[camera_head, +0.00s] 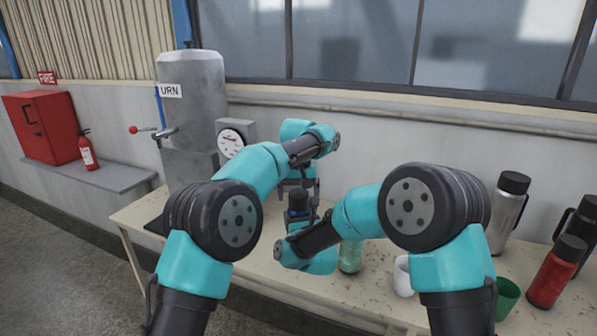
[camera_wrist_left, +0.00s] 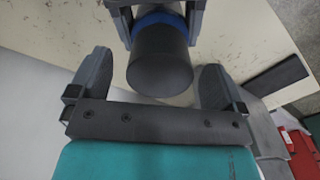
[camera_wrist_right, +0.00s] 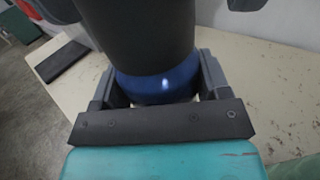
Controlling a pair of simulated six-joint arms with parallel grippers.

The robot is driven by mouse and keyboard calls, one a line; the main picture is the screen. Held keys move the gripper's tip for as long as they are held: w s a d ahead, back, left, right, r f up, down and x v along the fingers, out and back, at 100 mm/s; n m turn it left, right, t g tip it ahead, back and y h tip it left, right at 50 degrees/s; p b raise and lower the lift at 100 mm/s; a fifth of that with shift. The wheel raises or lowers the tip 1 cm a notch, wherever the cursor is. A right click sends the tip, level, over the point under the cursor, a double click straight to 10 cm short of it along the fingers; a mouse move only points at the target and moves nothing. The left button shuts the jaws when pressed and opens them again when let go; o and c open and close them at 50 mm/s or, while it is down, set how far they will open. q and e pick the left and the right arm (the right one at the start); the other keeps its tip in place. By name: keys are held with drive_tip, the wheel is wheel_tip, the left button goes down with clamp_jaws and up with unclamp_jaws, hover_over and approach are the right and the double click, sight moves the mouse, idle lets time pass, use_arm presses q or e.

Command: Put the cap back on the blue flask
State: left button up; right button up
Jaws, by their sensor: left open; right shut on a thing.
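The blue flask (camera_wrist_right: 160,84) is clamped between the fingers of my right gripper (camera_head: 290,222), just below its dark cap. The black cap (camera_wrist_left: 160,66) sits over the flask's top, with no gap visible in the right wrist view; I cannot tell how tightly it is seated. My left gripper (camera_wrist_left: 155,80) is open, its fingers apart on either side of the cap and not touching it. In the head view, the cap (camera_head: 298,200) shows beneath the left gripper (camera_head: 299,186). The flask's lower body is mostly hidden by my right arm.
The grey urn (camera_head: 190,105) and a dial gauge (camera_head: 232,138) stand behind on the left. A green glass (camera_head: 350,257), a white mug (camera_head: 402,276), a steel flask (camera_head: 507,208), a red flask (camera_head: 556,272) and a green cup (camera_head: 506,297) stand on the right of the table.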

use_arm(q)
wheel_tip(320, 180, up, 8)
drive_tip(key=shift+w+r, duration=0.1)
drive_tip(key=shift+r, duration=0.85)
use_arm(e)
drive_tip(key=o, duration=1.8)
drive_tip(key=shift+s, duration=0.15)
drive_tip(key=v, duration=1.7)
drive_tip(key=shift+s+d, duration=0.1)
